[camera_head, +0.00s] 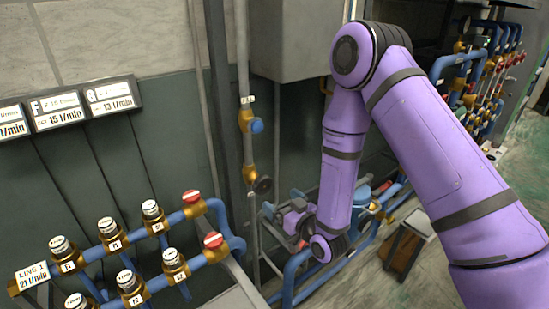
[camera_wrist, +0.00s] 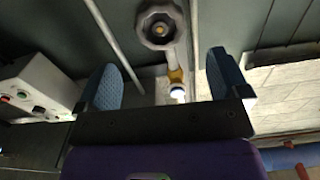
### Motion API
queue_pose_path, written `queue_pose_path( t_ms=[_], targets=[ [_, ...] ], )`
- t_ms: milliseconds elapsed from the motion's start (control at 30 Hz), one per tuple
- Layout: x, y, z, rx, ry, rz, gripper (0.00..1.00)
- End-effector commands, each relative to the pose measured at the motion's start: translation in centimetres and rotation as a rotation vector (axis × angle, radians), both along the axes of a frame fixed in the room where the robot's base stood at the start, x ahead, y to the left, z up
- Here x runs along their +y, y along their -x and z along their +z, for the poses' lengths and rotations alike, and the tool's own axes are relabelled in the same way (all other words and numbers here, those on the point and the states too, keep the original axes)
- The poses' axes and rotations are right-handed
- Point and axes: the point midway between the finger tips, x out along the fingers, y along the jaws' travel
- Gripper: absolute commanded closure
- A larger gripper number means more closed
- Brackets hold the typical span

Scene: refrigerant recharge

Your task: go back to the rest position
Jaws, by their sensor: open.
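My gripper (camera_wrist: 165,84) is open in the wrist view, its two blue pads wide apart with nothing held between them. Beyond the gap is a dark grey round handwheel (camera_wrist: 160,26) on a pipe, with a brass fitting (camera_wrist: 176,74) and a bright white end below it. I cannot tell how far these lie from the fingers. In the head view my purple arm reaches down from the right toward the pipes by the wall, and the fingers cannot be made out clearly there.
A manifold of blue pipes (camera_head: 224,226) with brass valves and red caps is at the lower left. A grey box (camera_head: 296,38) hangs above. More blue pipework (camera_head: 462,62) is at the right. A control box (camera_wrist: 28,84) with buttons is left in the wrist view.

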Motion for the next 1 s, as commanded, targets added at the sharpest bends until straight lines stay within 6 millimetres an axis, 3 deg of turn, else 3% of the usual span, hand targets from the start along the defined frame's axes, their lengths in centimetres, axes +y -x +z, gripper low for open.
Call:
queue_pose_path(
  t_ms=[167,600,767,1000],
  targets=[
    [-0.4,-0.9,1.5,0.013,0.028,-0.008,0.06],
    [-5.1,-4.1,11.0,0.18,0.228,-0.099,0.06],
    [-7.6,-3.8,14.6,0.256,0.286,-0.148,0.06],
    [-11.7,-1.8,19.8,0.377,0.355,-0.229,0.06]
  ],
)
